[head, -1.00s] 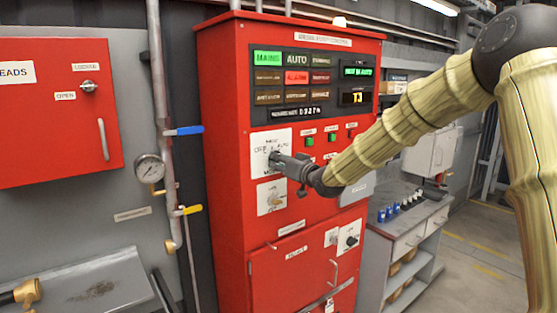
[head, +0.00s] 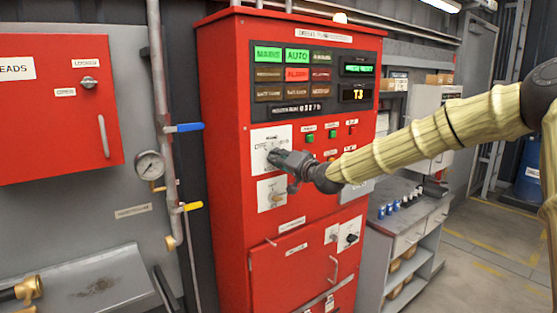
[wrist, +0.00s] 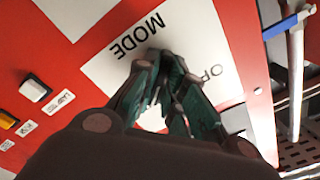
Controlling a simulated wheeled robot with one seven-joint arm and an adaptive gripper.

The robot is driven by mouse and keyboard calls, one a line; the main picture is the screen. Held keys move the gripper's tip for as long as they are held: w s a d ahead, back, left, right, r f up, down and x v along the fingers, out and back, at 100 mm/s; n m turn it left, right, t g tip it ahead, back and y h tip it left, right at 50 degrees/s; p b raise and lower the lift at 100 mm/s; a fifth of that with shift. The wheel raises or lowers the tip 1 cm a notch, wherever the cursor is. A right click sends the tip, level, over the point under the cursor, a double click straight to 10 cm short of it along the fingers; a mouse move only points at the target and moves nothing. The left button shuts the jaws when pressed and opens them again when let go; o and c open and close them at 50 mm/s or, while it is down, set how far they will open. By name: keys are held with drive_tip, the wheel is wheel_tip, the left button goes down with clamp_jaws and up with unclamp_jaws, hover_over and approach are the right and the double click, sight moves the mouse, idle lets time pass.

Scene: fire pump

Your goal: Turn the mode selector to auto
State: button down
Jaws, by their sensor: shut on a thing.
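The mode selector's white plate (head: 262,136) is on the upper left of the red cabinet's front, below the lamp panel (head: 312,76). In the wrist view the plate (wrist: 187,35) shows the word MODE and part of another label. My gripper (head: 276,158) reaches in from the right and is shut on the selector knob. The fingers (wrist: 168,78) hide most of the knob, so its pointer cannot be read. On the lamp panel the AUTO lamp (head: 297,56) is lit green, as is the lamp to its left. A lamp below AUTO (head: 297,74) is red.
A second white plate with a knob (head: 272,195) sits just below the selector. Small green and red buttons (head: 310,139) are to the right, near my arm. A pipe with a blue-handled valve (head: 185,128) and a gauge (head: 150,165) stands left of the cabinet.

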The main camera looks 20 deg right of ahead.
drive_tip(key=shift+d, duration=0.1)
drive_tip(key=c, duration=1.5)
unclamp_jaws()
drive_tip(key=shift+d, duration=0.1)
drive_tip(key=v, duration=1.2)
